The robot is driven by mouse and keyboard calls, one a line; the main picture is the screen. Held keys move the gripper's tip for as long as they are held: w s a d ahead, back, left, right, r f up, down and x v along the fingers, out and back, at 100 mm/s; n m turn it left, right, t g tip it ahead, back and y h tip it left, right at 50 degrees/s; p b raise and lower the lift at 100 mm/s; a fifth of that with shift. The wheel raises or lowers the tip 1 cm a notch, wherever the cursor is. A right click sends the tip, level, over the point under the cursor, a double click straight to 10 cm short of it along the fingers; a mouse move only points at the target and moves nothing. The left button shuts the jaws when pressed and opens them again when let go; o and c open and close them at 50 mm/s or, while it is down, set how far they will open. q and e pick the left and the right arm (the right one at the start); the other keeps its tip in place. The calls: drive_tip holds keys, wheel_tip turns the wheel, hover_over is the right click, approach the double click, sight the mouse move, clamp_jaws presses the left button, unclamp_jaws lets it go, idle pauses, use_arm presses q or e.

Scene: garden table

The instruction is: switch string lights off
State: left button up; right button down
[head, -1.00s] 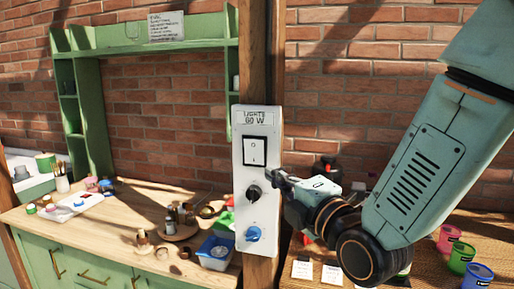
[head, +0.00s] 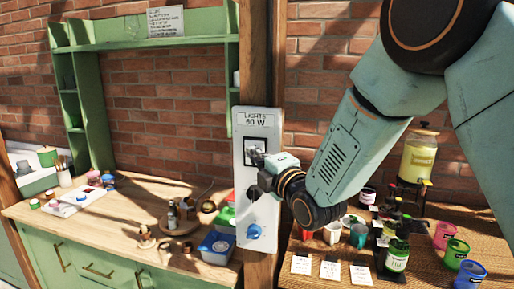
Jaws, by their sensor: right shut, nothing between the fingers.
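The white switch panel (head: 255,205) is fixed to a wooden post and carries a label reading "LIGHTS 60 W". A black-framed rocker switch (head: 248,143) sits below the label. My right gripper (head: 257,157) is shut and empty, with its fingertips in front of the rocker's lower part, which they hide. I cannot tell whether they touch it. A black knob (head: 253,193) lies below the rocker, and a blue knob (head: 254,231) below that. No string lights can be made out. My left gripper is not in view.
A wooden counter (head: 110,217) with small pots, a tray and a blue tub (head: 217,248) lies left of the post. On the right, a woven-topped table holds cups, bottles, cards and a yellow drink dispenser (head: 418,158). The space before the panel's left side is clear.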

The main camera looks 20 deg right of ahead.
drive_tip(key=shift+w+d, duration=0.4)
drive_tip(key=shift+w, duration=0.25)
drive_tip(key=shift+d+r, duration=0.15)
drive_tip(key=shift+r, duration=0.1)
drive_tip(key=shift+d, duration=0.1)
